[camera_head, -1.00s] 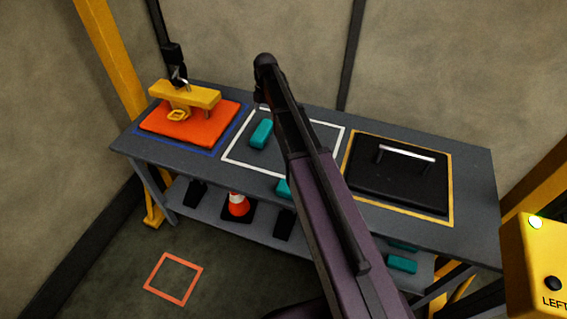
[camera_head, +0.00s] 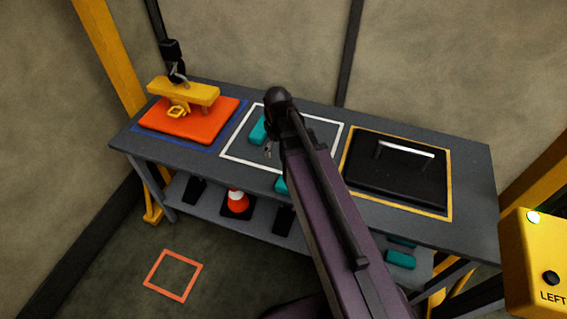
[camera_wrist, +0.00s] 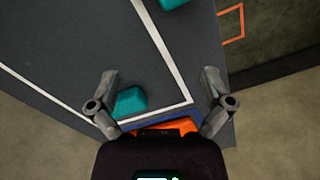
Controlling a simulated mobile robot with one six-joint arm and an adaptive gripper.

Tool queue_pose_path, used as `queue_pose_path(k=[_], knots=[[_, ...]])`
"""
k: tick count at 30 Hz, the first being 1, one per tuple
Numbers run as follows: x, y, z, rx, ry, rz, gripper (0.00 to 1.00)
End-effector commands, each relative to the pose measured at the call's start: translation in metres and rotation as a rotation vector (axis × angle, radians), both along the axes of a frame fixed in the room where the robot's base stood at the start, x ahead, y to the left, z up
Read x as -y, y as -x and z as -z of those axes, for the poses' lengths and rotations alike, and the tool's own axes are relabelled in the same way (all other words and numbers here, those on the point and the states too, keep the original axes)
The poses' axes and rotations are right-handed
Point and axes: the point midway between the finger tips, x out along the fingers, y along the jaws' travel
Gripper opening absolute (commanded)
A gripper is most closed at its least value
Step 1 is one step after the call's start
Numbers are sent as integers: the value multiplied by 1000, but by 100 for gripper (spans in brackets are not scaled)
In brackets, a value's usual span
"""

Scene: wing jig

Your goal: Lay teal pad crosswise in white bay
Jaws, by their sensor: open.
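One teal pad (camera_head: 258,129) lies flat in the left part of the white bay (camera_head: 332,148), partly covered by my arm. In the wrist view this pad (camera_wrist: 131,101) sits inside the white corner lines, near the left finger. A second teal pad (camera_head: 281,184) lies on the bench between the bay's front line and the bench's front edge, and its end shows at the top of the wrist view (camera_wrist: 174,2). My gripper (camera_wrist: 159,74) is open and empty above the bay, its fingers spread wide. In the head view only one fingertip shows beside my arm.
Left of the bay, an orange block with a yellow handle (camera_head: 183,122) sits in a blue outline, under a hanging hook. Right, a black lidded case (camera_head: 402,178) fills a yellow outline. The lower shelf holds a cone (camera_head: 237,202) and another teal pad (camera_head: 400,259).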

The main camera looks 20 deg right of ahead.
Motion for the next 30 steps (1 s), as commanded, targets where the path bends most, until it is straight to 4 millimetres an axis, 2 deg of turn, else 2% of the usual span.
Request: queue_pose_path(k=[1, 3, 10, 16, 30], knots=[[0, 16, 0, 4, 5, 74, 100], [0, 29, 0, 7, 11, 181, 100], [1, 59, 0, 18, 24, 450, 100], [1, 66, 0, 22, 27, 538, 100], [1, 65, 0, 22, 27, 541, 100]])
